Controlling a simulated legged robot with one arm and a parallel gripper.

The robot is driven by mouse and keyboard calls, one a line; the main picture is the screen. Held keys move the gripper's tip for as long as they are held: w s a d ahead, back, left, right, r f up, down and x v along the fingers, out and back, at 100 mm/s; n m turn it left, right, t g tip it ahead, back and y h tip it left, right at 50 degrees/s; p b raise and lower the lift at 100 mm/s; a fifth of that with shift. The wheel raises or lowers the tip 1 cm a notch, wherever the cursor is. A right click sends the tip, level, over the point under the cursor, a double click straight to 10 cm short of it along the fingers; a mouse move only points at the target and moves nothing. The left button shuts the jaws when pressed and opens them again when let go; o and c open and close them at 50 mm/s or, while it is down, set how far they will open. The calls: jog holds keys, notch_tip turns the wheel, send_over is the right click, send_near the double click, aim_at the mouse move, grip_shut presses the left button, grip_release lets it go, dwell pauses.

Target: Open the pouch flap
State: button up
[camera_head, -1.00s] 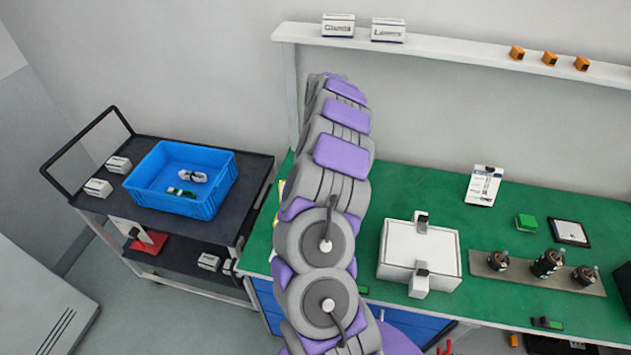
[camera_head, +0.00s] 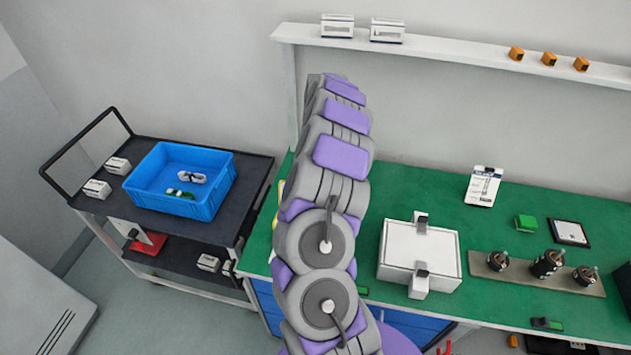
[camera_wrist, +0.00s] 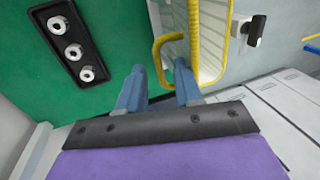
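My gripper (camera_wrist: 160,68) shows in the wrist view with its two blue-grey fingers apart. A yellow-edged item (camera_wrist: 196,35) with a pale ribbed face lies just beyond the fingertips. Its yellow loop (camera_wrist: 159,58) curves down between the tips, and I cannot tell whether they touch it. I cannot tell for sure whether this item is the pouch, and no flap can be made out. In the head view my raised arm hides the gripper. Only a sliver of something yellow (camera_head: 281,188) shows at the arm's left edge.
The green bench (camera_head: 420,180) holds a white box (camera_head: 410,248), a printed card (camera_head: 483,187) and a plate (camera_head: 520,285) with three round parts. A dark cart (camera_head: 245,190) with a blue bin (camera_head: 207,205) stands left. A shelf (camera_head: 450,47) runs above.

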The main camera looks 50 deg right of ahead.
jog(key=p+v, duration=0.2)
jog(key=v, duration=1.5)
jog(key=shift+p, duration=0.4)
jog(key=shift+d, duration=0.15)
